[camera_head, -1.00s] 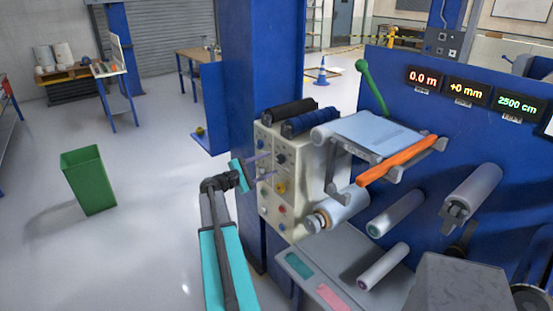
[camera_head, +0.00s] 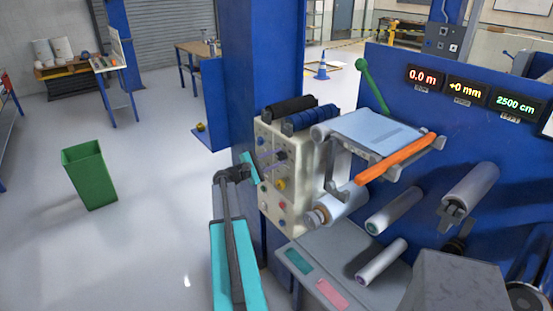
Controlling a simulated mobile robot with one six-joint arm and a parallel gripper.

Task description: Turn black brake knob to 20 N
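The cream control panel (camera_head: 270,222) stands at the left end of the blue machine, with several coloured knobs and buttons on its face. A dark knob (camera_head: 281,155) sits in the panel's upper part, and I take it for the black brake knob. Its scale and pointer are too small to read.
A yellow knob (camera_head: 281,184) and a red button (camera_head: 283,205) lie below on the panel. Black and blue rollers (camera_head: 308,118) are on top. An orange bar (camera_head: 395,159) and film rollers are to the right. The floor around the green bin (camera_head: 90,176) is clear.

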